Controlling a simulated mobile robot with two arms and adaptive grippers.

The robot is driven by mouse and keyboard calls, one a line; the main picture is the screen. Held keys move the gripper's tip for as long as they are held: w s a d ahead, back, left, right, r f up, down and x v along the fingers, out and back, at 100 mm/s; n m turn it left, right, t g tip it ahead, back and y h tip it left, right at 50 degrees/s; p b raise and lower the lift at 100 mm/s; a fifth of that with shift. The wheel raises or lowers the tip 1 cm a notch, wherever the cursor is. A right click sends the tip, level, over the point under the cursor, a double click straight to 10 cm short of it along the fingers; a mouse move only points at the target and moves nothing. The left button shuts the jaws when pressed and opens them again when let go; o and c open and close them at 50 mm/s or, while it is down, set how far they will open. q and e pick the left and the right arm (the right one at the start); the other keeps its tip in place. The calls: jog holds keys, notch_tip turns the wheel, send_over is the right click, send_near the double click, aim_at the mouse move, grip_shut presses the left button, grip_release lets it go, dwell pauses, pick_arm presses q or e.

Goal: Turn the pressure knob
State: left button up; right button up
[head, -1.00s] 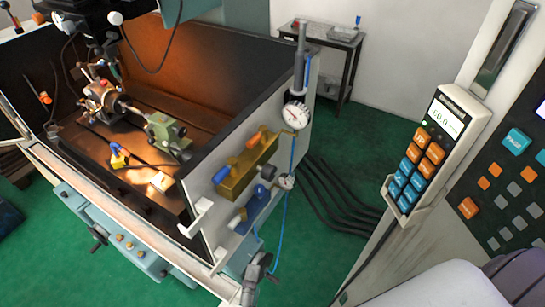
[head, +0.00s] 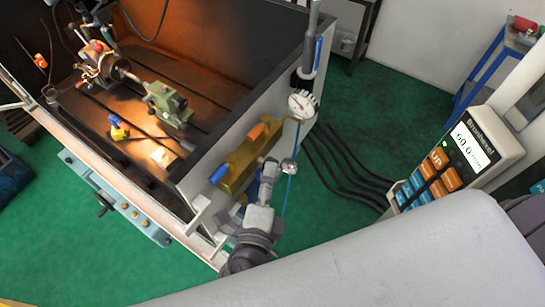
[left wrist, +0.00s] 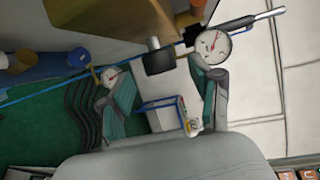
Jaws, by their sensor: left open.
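The dark knob (left wrist: 158,57) stands out from the machine's side panel in the left wrist view. In the head view my left gripper covers the spot where it sits. My left gripper (head: 268,170) reaches up to the panel. In the left wrist view its two fingers (left wrist: 160,80) are spread, one on each side of the knob's line. I cannot tell whether either touches it. A large white gauge (head: 300,104) is above the gripper; it also shows in the left wrist view (left wrist: 212,46). A small gauge (head: 288,166) is just right of the gripper. My right gripper is not in view.
A brass-coloured block (head: 238,168) with orange and blue caps is close left of the gripper. A thin blue hose (head: 290,190) hangs on its right. The open machine enclosure (head: 215,95) is at left, a keypad pendant (head: 455,160) at right.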

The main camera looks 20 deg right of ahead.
pick_arm(q)
jog(key=x, duration=0.3)
jog(key=shift+r+p, duration=0.15)
jog(key=shift+p, duration=0.15)
jog(key=shift+w+d, duration=0.2)
jog(key=shift+w, duration=0.1)
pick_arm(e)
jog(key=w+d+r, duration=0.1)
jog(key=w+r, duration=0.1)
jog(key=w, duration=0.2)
pick_arm(q)
jog(key=shift+w, duration=0.15)
jog(key=shift+w+d+f, duration=0.1)
jog(key=shift+d+f, duration=0.05)
jog(key=shift+f, duration=0.05)
jog(key=c, duration=1.2)
jog(key=shift+o, duration=0.2)
jog(key=shift+f, duration=0.15)
jog(key=t+h+b, duration=0.1)
jog(key=b, duration=0.6)
jog(key=shift+f+n, duration=0.1)
jog(key=shift+n, duration=0.3)
jog(key=shift+t+b, duration=0.3)
jog(key=shift+b, duration=0.15)
jog(key=shift+r, duration=0.3)
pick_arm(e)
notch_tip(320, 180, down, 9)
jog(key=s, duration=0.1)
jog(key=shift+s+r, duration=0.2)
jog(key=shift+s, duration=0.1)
